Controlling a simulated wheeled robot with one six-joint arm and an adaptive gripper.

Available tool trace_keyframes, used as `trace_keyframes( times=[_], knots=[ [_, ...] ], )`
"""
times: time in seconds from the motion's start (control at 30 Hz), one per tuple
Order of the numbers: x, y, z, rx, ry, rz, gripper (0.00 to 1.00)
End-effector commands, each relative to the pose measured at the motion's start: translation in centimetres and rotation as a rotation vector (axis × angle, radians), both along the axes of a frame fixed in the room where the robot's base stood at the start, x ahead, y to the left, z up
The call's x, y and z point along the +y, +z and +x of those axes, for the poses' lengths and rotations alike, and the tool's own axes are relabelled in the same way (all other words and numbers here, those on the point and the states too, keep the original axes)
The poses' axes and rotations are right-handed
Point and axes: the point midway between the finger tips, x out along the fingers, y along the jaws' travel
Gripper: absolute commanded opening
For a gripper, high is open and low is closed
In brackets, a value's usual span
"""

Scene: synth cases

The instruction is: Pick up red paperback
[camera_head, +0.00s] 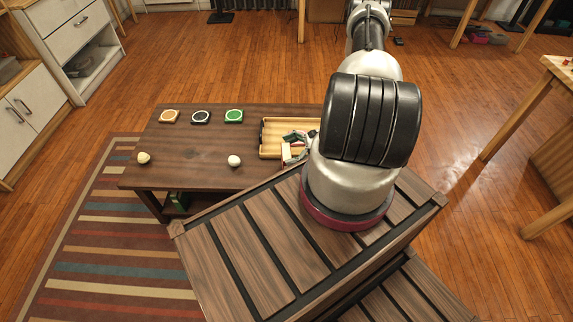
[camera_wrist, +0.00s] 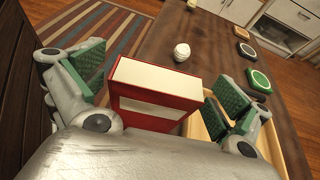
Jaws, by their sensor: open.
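The red paperback (camera_wrist: 152,108), with a red cover and pale page edges, shows in the wrist view between the two green-padded fingers of my gripper (camera_wrist: 158,88). Its pale page edge faces the camera. The gripper is open, with a visible gap between the book and the pads on each side. In the head view my gripper (camera_head: 297,140) is at the wooden tray (camera_head: 266,151). A small part of the book (camera_head: 286,153) shows there, and my arm hides the rest. I cannot tell exactly how the book rests in the tray.
The tray stands on a dark wooden table (camera_head: 190,150). Two pale egg-like objects (camera_head: 234,160) and (camera_head: 144,158) lie near its front edge. Orange (camera_head: 169,117), black (camera_head: 201,117) and green (camera_head: 234,116) round-marked pieces lie at the back. The table's middle is clear.

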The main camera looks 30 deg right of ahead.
Motion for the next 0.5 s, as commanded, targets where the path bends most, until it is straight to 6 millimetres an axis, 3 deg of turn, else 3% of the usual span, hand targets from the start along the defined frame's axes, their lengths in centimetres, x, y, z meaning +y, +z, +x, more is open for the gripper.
trace_keyframes(
  times=[0.3, 0.5],
  knots=[
    [0.55, -0.25, 0.34, 0.000, -0.001, -0.001, 0.98],
    [0.54, -0.25, 0.32, 0.000, -0.001, -0.001, 0.62]
  ],
)
